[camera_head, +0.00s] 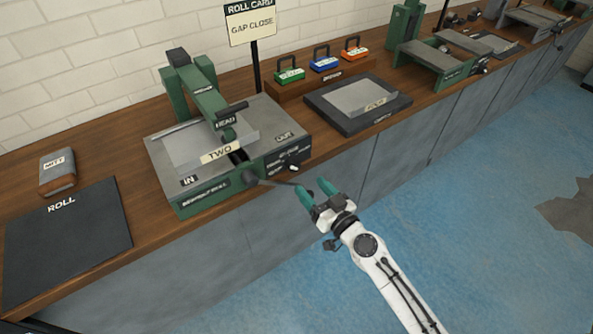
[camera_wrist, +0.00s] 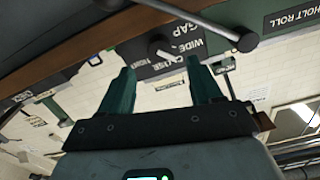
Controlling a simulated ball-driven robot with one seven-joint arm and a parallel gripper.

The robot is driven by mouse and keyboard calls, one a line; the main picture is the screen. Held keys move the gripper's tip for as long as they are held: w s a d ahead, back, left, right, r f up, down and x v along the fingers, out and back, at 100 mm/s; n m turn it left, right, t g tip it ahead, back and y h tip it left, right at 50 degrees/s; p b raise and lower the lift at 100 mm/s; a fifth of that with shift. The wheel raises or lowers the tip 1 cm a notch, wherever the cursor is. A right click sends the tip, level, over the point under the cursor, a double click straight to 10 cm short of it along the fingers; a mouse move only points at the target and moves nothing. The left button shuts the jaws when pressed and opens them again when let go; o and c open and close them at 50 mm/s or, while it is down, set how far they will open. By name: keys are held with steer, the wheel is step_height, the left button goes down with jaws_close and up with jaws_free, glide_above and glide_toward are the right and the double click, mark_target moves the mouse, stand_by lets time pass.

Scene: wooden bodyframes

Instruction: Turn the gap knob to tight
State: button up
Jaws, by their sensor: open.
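The gap knob (camera_head: 293,167) is a small dark knob with a pale pointer on the front right of the green rolling machine (camera_head: 205,199). It also shows in the wrist view (camera_wrist: 160,45), beside a black panel lettered GAP, with WIDE and other position words. I cannot tell surely which word the pointer marks. My gripper (camera_head: 316,191) is open and empty, in front of the machine and a little below and right of the knob. In the wrist view its green fingers (camera_wrist: 160,68) are spread, with the knob ahead between them, apart from them.
A crank rod (camera_wrist: 200,22) with a dark ball end crosses close to the knob. A sign (camera_head: 250,23) reads ROLL CARD, GAP CLOSE. A dark tray (camera_head: 326,121) sits right of the machine, a ROLL mat (camera_head: 65,240) left. Floor space in front is free.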

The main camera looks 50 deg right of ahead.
mark_target(296, 169)
steer(key=p+x, duration=0.1)
steer(key=x, duration=0.6)
steer(key=c, duration=1)
steer(key=shift+c, duration=0.2)
